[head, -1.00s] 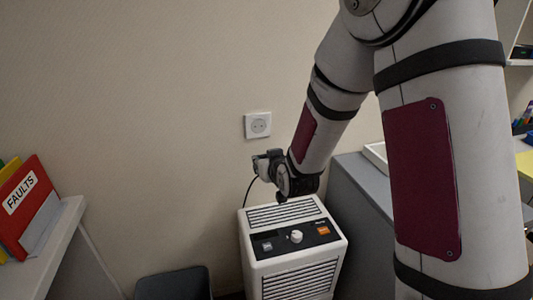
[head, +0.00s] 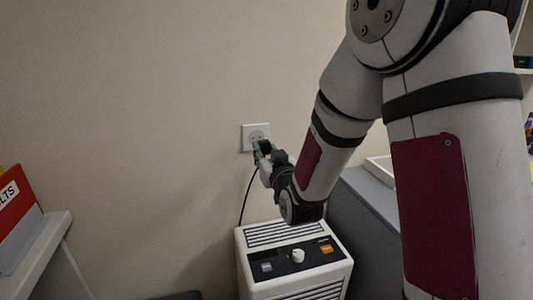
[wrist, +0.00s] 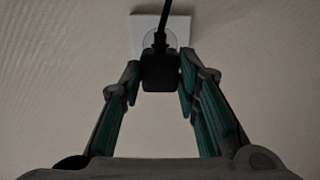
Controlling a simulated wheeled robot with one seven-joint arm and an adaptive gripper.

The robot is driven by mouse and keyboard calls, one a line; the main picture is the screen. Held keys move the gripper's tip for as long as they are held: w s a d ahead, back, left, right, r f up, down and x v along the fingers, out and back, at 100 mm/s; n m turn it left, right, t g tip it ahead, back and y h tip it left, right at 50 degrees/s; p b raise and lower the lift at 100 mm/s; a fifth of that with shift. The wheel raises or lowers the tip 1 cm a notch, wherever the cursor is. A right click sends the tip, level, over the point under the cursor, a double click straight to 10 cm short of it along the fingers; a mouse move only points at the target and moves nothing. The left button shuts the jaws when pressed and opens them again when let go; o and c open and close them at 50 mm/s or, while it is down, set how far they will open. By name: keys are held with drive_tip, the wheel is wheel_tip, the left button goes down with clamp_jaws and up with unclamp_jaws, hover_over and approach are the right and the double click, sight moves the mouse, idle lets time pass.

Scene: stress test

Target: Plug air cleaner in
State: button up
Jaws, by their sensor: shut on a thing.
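The wall socket (head: 250,131) is a white square plate with a round recess, on the wall above the air cleaner. The air cleaner (head: 291,260) is a white box with a dark control panel, a knob and an orange switch. My gripper (head: 259,150) is at the lower edge of the socket in the head view. In the wrist view my gripper (wrist: 160,77) is shut on the black plug (wrist: 161,72), whose cord shows against the socket plate (wrist: 138,29). The plug's prongs are hidden, so I cannot tell whether it touches or enters the socket.
A grey cabinet (head: 352,225) with a white tray (head: 379,166) on top stands right of the air cleaner. A shelf (head: 38,245) with a red binder (head: 17,214) is at the left. The wall left of the socket is clear.

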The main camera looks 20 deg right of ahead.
drive_tip(key=shift+w+p, duration=0.5)
drive_tip(key=shift+w, duration=2.15)
drive_tip(key=shift+b, duration=1.2)
drive_tip(key=shift+w, duration=0.6)
idle(0.6)
drive_tip(key=o, duration=1.2)
drive_tip(key=shift+c, duration=0.2)
drive_tip(key=s, duration=1.2)
drive_tip(key=shift+s, duration=0.1)
